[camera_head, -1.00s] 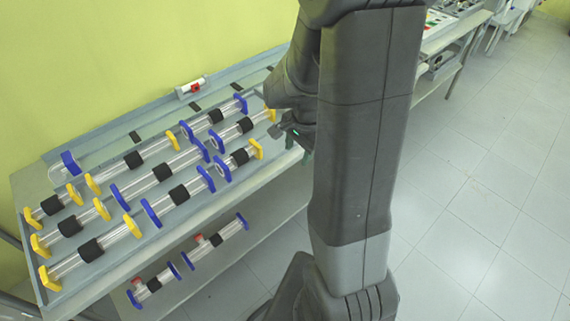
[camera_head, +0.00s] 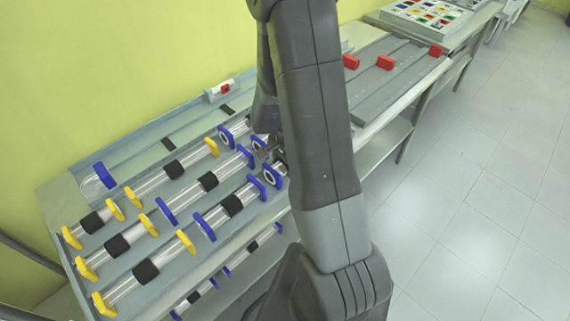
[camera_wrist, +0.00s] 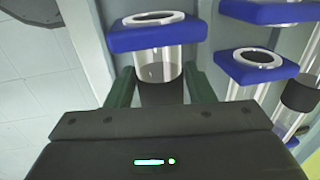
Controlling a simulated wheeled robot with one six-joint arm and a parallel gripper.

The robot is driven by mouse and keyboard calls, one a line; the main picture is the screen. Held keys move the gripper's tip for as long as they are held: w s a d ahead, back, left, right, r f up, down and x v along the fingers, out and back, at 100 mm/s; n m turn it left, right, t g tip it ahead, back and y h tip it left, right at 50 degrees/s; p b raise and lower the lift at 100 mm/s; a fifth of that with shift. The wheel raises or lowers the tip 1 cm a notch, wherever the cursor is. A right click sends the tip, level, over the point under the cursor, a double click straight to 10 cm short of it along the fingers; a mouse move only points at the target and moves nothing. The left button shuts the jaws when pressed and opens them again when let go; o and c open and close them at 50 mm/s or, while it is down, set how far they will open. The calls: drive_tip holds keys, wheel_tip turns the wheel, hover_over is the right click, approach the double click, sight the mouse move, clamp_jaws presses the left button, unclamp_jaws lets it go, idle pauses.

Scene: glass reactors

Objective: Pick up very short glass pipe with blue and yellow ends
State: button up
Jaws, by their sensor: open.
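In the wrist view, a short clear glass pipe (camera_wrist: 158,66) with a blue square end (camera_wrist: 157,33) and a black middle band (camera_wrist: 160,92) lies between the two dark green fingers of my gripper (camera_wrist: 160,88). The fingers are open, one on each side of the band. The pipe's other end is hidden behind the gripper body. In the head view, a blue end (camera_head: 271,176) shows at the right of the nearest row, beside my arm. My arm hides the rest of that pipe, so its yellow end is not visible now.
Neighbouring pipes with blue ends (camera_wrist: 257,65) lie close by in the wrist view. In the head view, several pipes with yellow or blue ends fill the rack at left. Red blocks (camera_head: 385,63) stand on a grey rack to the right. Open floor (camera_head: 470,220) lies at right.

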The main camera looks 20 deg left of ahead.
drive_tip(key=shift+a+f, duration=0.1)
drive_tip(key=shift+f, duration=0.5)
drive_tip(key=c, duration=0.7)
drive_tip(key=shift+c, duration=0.2)
drive_tip(key=shift+r, duration=0.15)
